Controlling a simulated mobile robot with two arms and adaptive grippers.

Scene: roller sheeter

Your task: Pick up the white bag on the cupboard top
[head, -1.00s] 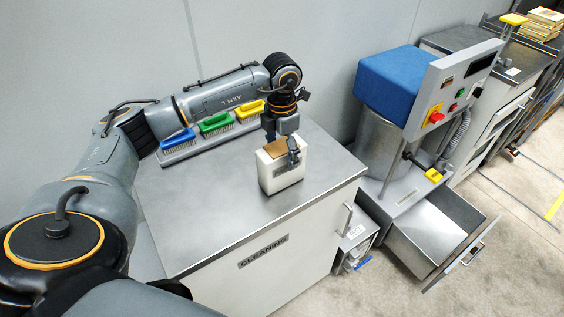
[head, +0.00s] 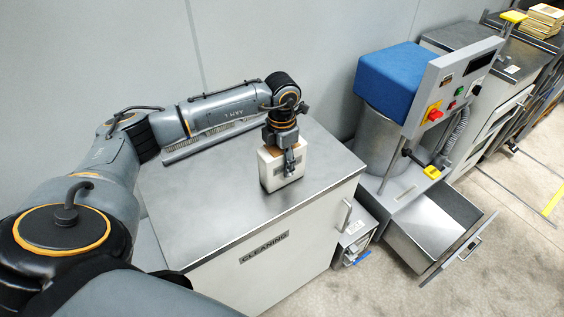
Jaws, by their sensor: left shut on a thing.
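The white bag (head: 270,173) stands upright on the grey metal cupboard top (head: 215,220), right of its middle. It is a boxy bag with a dark label on its front and a brown top edge. My left gripper (head: 289,165) reaches down over the bag from above, with one finger against its front face. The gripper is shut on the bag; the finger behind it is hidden. I cannot tell whether the bag's base is clear of the top. My right gripper is not in view.
A brush rack (head: 178,155) lies along the wall behind my left arm. Right of the cupboard stands a machine with a blue cover (head: 398,80) and an open drawer (head: 435,232). The front and left of the cupboard top are clear.

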